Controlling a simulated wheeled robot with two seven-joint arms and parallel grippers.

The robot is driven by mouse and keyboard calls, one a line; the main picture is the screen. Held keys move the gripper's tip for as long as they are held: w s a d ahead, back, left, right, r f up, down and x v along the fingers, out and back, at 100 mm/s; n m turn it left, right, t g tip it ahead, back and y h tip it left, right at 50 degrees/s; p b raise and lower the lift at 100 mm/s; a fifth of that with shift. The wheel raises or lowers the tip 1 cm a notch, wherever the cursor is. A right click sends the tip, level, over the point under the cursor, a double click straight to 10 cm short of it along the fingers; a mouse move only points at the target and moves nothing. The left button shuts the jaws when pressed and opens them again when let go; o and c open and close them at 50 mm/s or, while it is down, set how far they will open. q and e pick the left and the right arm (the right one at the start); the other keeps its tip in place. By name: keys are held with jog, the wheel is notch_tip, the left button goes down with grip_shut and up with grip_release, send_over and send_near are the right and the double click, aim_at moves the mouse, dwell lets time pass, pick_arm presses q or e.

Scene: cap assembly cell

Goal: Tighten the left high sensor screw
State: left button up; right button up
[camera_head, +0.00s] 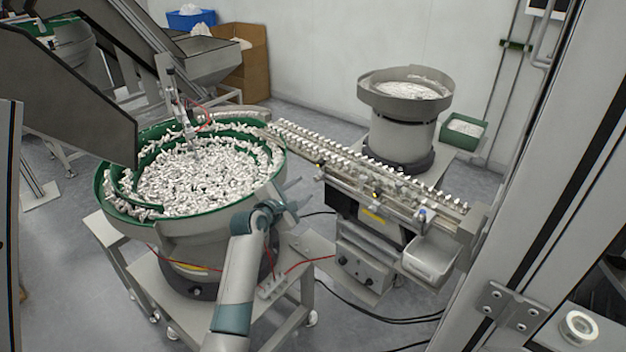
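A slim upright sensor assembly (181,108) with a thin red cable stands over the left green-rimmed feeder bowl (112,205). The bowl is full of small white caps. The screw itself is too small to make out. My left gripper (303,194) is at the bowl's right outer side, below and to the right of the sensor assembly and well apart from it. Its two fingers point right and look spread, with nothing visible between them. My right gripper is not in view.
A linear track (370,172) lined with white caps runs right from the bowl. A grey round feeder (402,130) stands behind it. A metal frame post (545,215) bounds the right side. Dark cables lie on the floor below the track.

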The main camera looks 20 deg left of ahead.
aim_at(316, 179)
pick_arm(q)
jog(key=shift+p+x, duration=0.6)
jog(key=shift+x, duration=3.75)
grip_shut()
